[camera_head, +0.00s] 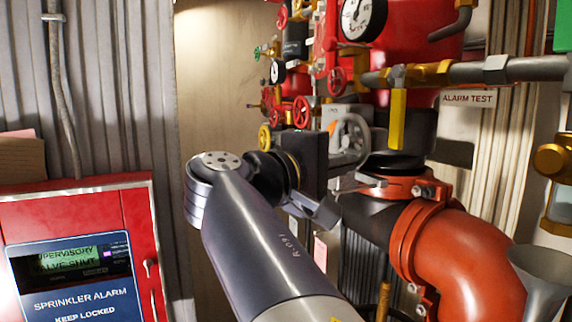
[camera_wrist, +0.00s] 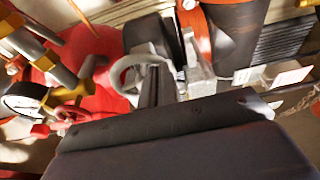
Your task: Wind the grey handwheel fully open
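The grey handwheel (camera_head: 362,134) stands just right of my gripper's dark body in the head view, its left part hidden behind that body. In the wrist view its grey ring (camera_wrist: 116,76) shows at the upper middle, beside my fingers. My gripper (camera_head: 343,197) has its two fingers apart in the head view.
A red alarm panel (camera_head: 140,240) at lower left reads supervisory valve shut. An orange pipe elbow (camera_head: 465,270) and a grey funnel (camera_head: 540,285) are at right. A yellow lever (camera_head: 397,120) hangs above. Small red handwheels (camera_head: 301,112) and gauges (camera_head: 362,15) crowd behind.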

